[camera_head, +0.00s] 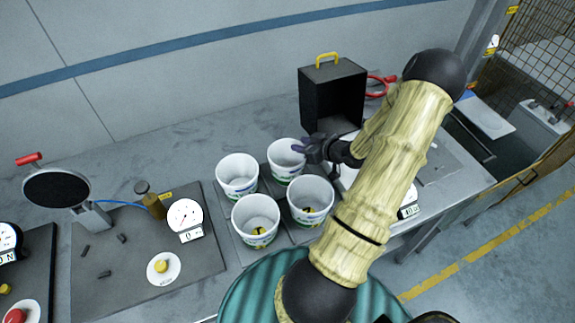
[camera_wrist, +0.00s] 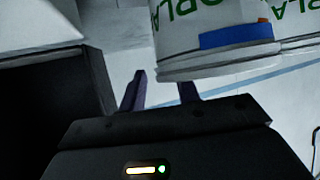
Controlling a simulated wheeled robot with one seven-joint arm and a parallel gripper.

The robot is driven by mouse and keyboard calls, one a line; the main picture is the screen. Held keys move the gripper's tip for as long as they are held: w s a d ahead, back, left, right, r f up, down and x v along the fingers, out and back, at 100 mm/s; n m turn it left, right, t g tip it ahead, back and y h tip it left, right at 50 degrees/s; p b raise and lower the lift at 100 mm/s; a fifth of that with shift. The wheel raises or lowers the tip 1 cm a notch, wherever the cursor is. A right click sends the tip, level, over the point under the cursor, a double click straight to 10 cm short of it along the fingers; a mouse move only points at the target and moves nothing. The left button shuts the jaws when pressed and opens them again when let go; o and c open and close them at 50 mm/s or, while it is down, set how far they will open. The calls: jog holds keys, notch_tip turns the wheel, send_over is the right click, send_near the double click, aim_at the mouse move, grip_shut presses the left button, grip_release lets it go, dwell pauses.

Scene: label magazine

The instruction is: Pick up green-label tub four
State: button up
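Four white tubs stand in a two-by-two group on the bench in the head view: back left (camera_head: 237,188), back right (camera_head: 285,173), front left (camera_head: 256,222) and front right (camera_head: 311,208). Their labels show small green and blue marks; I cannot read which is number four. My gripper (camera_head: 308,148) is at the right rim of the back right tub; I cannot tell if it touches. In the wrist view my gripper (camera_wrist: 162,92) has its two dark fingers apart with nothing visible between them. A tub with green letters and a blue patch (camera_wrist: 235,37) is close beyond them.
A black open box (camera_head: 332,95) with a yellow handle stands behind my gripper. A white dial gauge (camera_head: 185,215) and a yellow button (camera_head: 161,267) are left of the tubs. A red-handled round paddle (camera_head: 56,188) stands further left. Bare bench lies behind the tubs.

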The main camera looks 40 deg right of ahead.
jog(key=shift+c, duration=0.4)
grip_shut()
jog(key=shift+r, duration=0.1)
notch_tip(320, 180, up, 10)
jog(key=shift+b, duration=0.35)
dwell(0.6)
